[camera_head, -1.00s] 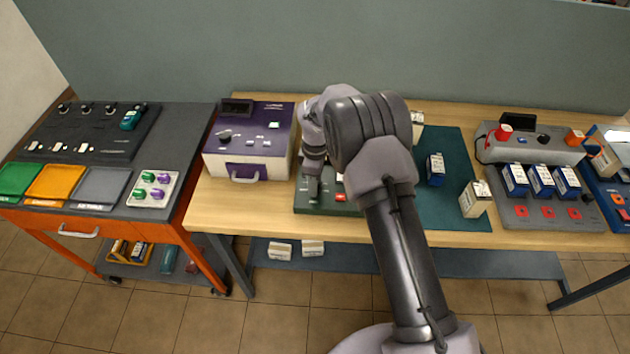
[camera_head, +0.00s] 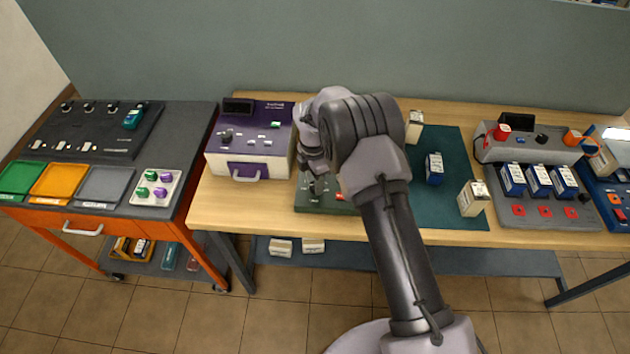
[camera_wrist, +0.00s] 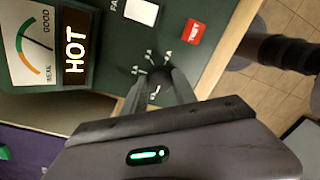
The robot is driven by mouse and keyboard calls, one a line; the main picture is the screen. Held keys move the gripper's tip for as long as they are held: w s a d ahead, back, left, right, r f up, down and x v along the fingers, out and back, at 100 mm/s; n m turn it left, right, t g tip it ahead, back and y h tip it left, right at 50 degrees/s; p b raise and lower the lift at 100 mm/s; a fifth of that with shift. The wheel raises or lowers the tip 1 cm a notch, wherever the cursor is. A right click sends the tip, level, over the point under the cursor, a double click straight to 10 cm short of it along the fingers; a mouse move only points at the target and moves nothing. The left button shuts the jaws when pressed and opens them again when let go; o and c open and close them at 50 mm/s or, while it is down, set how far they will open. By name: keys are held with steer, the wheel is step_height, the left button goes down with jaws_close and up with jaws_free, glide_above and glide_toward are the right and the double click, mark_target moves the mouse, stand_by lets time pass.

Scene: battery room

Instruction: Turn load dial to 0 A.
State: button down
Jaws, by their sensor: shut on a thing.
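The dark green load tester (camera_head: 312,206) sits on the wooden bench, mostly behind my arm. In the wrist view its green face (camera_wrist: 107,65) fills the upper left. My gripper (camera_wrist: 157,84) is shut on the load dial (camera_wrist: 154,90), which is mostly hidden between the two fingers. White marks (camera_wrist: 148,56) fan around the dial; their values are too small to read surely. In the head view my gripper (camera_head: 314,184) is over the tester. A lit HOT sign (camera_wrist: 75,50) and a GOOD/WEAK meter (camera_wrist: 32,45) are left of the dial. A red TEST button (camera_wrist: 195,32) is above right.
A purple unit (camera_head: 262,141) stands close to the left of the tester. A teal mat (camera_head: 450,206) with boxed batteries lies to the right. A grey charger (camera_head: 533,150) stands farther right. A cart (camera_head: 195,125) with coloured trays is at far left.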

mark_target(313, 183)
stand_by(0.4)
steer(key=c, duration=1)
jaws_free()
step_height(313, 183, up, 17)
steer(key=p, duration=0.3)
steer(key=shift+w+a+r, duration=0.2)
steer(key=shift+w+a, duration=0.05)
steer(key=shift+w, duration=0.15)
